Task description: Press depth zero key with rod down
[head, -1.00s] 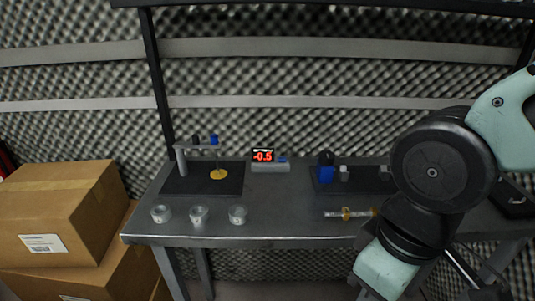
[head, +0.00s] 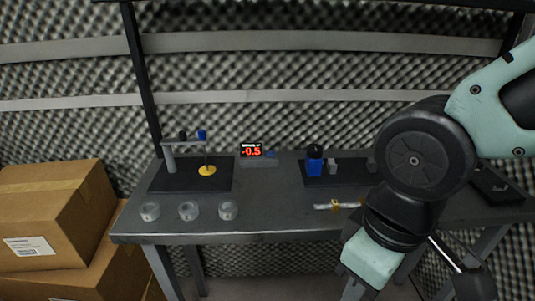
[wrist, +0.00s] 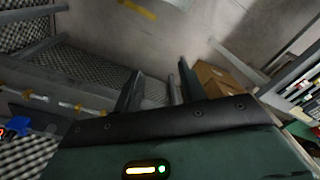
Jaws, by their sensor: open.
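The depth readout box (head: 258,163) stands at the back of the bench, its red display (head: 251,151) reading -0.5. A small blue key (head: 270,154) sits at its right side. Left of it is a grey stand (head: 171,160) with a crossarm, a black knob and a blue knob (head: 202,134). A thin rod hangs from the arm down to a yellow disc (head: 207,171); I cannot tell whether it touches. My gripper (wrist: 160,88) is open and empty in the wrist view, over the floor in front of the bench. In the head view its fingers are out of sight.
A blue block (head: 314,163) with a black top stands on a dark mat right of the readout. A rod with yellow collars (head: 338,206) lies near the front. Cardboard boxes (head: 45,215) stand left of the bench.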

